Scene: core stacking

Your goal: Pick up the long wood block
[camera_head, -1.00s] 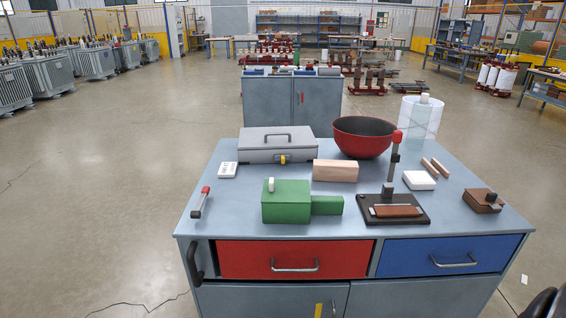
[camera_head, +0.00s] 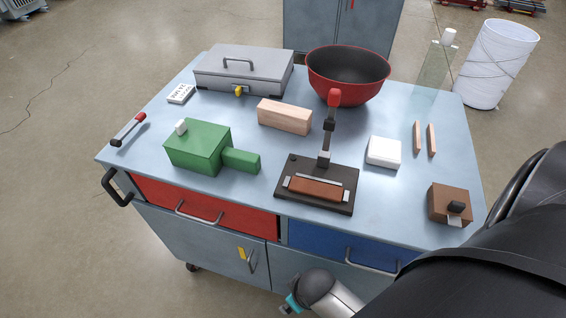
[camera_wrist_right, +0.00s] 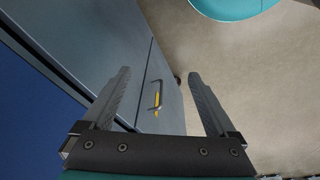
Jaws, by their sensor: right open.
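The long wood block (camera_head: 285,116) is a pale, rectangular piece lying on the grey workbench top (camera_head: 225,190) in the head view. It lies between the green box-shaped tool and the red bowl, clear of both. My right gripper (camera_wrist_right: 160,95) is open and empty in the right wrist view, beside the front of the bench and away from the block. The block is not in the right wrist view. My left gripper is not in view.
Around the block are a green tool (camera_head: 197,147), a red bowl (camera_head: 346,75), a grey metal case (camera_head: 243,78) and a black press with a raised lever (camera_head: 317,185). A white block (camera_head: 383,152), two thin sticks (camera_head: 431,140) and a brown plane (camera_head: 449,203) stand to the right.

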